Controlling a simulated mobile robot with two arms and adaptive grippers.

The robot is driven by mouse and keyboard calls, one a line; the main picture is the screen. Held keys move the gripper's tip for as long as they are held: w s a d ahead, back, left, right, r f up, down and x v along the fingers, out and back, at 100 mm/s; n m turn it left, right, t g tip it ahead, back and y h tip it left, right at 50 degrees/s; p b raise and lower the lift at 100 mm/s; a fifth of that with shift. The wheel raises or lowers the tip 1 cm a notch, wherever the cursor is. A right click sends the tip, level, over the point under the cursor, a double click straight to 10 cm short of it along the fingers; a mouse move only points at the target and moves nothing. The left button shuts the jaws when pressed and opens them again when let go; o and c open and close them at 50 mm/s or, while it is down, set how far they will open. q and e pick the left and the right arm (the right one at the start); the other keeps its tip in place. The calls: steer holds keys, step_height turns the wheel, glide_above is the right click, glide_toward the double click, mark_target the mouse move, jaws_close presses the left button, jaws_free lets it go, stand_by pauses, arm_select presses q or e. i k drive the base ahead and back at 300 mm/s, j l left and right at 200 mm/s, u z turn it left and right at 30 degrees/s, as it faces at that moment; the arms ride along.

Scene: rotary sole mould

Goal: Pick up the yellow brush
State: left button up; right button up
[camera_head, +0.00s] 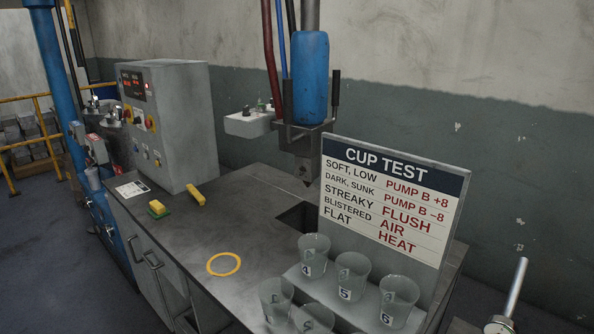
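Two small yellow things lie on the dark bench top in front of the grey control box. One is a plain yellow oblong block (195,195), which looks like the yellow brush; its bristles cannot be made out. Neither of my grippers is in view.
A grey control box (180,125) stands behind the yellow things. A yellow ring (223,264) marks the bench (190,238). Several numbered clear cups (352,276) stand at right before the CUP TEST sign (390,195). A blue-bodied nozzle (311,80) hangs over a square opening (300,216).

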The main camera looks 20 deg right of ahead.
mark_target(194, 192)
steer(key=z, duration=0.65)
steer(key=i+j+z, duration=0.25)
steer(key=j, duration=0.15)
steer(key=i+j+z, duration=0.1)
steer(key=j+z, duration=0.45)
steer(key=j, duration=0.35)
steer(key=i+j+z, duration=0.1)
steer(key=j+z, duration=0.2)
steer(key=j, duration=0.15)
